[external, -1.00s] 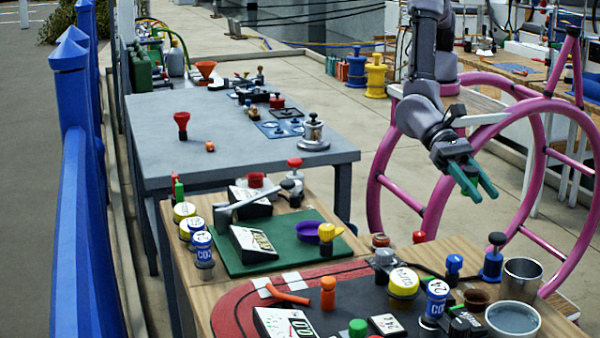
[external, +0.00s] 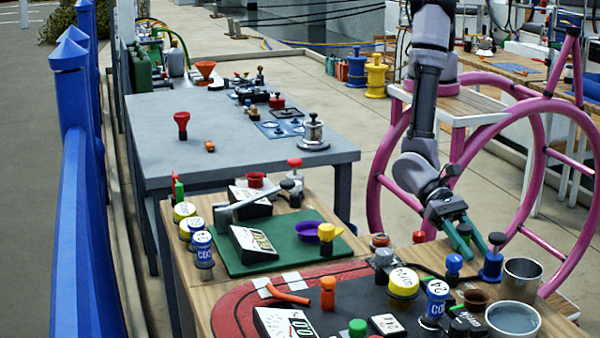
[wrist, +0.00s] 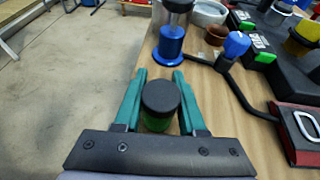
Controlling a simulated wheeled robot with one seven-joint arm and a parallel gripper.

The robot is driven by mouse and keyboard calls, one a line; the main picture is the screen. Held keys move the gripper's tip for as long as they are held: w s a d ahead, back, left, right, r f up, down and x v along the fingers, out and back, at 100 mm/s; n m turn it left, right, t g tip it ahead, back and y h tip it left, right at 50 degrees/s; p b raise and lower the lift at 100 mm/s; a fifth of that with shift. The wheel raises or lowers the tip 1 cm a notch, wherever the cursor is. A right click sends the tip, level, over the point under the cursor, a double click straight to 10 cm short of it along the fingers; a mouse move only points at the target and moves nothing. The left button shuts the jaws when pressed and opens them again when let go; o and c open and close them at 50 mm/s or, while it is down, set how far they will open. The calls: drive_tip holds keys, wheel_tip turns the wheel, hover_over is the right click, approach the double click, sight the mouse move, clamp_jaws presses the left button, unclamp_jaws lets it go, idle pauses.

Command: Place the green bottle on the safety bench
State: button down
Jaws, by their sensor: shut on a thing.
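The green bottle (wrist: 158,124) has a black cap and sits between my gripper's green fingers in the wrist view. My gripper (wrist: 161,88) is shut on it. In the external view my gripper (external: 473,240) points down at the back right edge of the wooden table (external: 192,268), and the bottle cannot be made out there. I cannot tell whether the bottle touches the table. A grey table (external: 250,165) stands behind the wooden one. The frames do not show which surface is the safety bench.
A blue-based piece (external: 491,262), a blue-topped piece (external: 454,264), a metal cup (external: 522,280) and a white cup (external: 513,318) crowd near my gripper. A pink wheel (external: 547,140) stands behind my arm. The grey table's front left is mostly clear.

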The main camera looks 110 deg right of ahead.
drive_tip(key=shift+f, duration=0.1)
drive_tip(key=shift+c, duration=2.4)
unclamp_jaws()
drive_tip(key=shift+d+r, duration=0.15)
drive_tip(key=shift+r, duration=0.1)
drive_tip(key=v, duration=1.1)
drive_tip(key=shift+d+r, duration=0.2)
drive_tip(key=shift+d, duration=0.05)
drive_tip(key=shift+w+r, duration=0.1)
